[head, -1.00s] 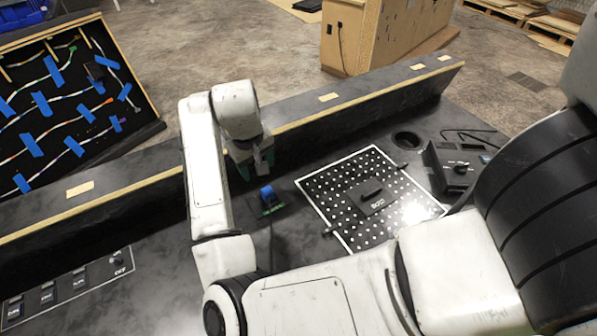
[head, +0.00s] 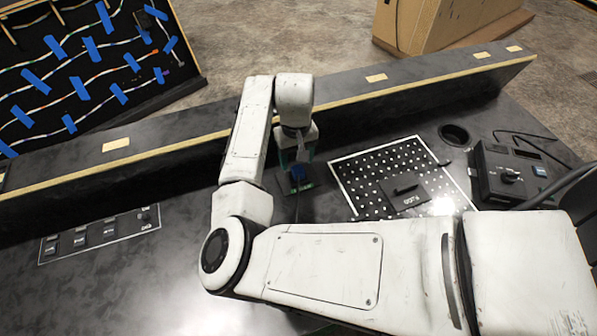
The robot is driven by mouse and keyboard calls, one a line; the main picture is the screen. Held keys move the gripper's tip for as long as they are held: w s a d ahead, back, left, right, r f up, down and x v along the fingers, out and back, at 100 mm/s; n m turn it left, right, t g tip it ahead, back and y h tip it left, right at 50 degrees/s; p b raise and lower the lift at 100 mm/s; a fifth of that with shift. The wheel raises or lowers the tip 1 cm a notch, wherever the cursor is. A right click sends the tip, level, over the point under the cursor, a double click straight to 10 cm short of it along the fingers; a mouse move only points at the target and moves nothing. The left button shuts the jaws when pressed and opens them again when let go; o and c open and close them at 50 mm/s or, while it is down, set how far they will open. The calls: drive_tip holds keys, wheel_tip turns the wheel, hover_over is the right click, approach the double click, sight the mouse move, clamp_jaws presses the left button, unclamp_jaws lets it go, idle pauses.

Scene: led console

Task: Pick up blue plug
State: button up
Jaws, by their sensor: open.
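The blue plug (head: 299,173) sits on a small green-edged base on the dark console, left of the dotted white panel. A thin dark cable runs from it toward the front. My gripper (head: 296,158) is open, with green fingertips pointing down. It is directly over or just behind the plug in this view. I cannot tell whether the fingertips are on both sides of the plug or touching it. Part of the plug's top is close to the fingers and hard to make out.
A raised wood-edged ledge (head: 115,160) runs behind. Labelled switches (head: 80,241) lie at left.

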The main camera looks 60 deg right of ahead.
sight(297, 166)
drive_tip(key=shift+f, duration=1.75)
drive_tip(key=shift+s, duration=0.1)
drive_tip(key=c, duration=1.1)
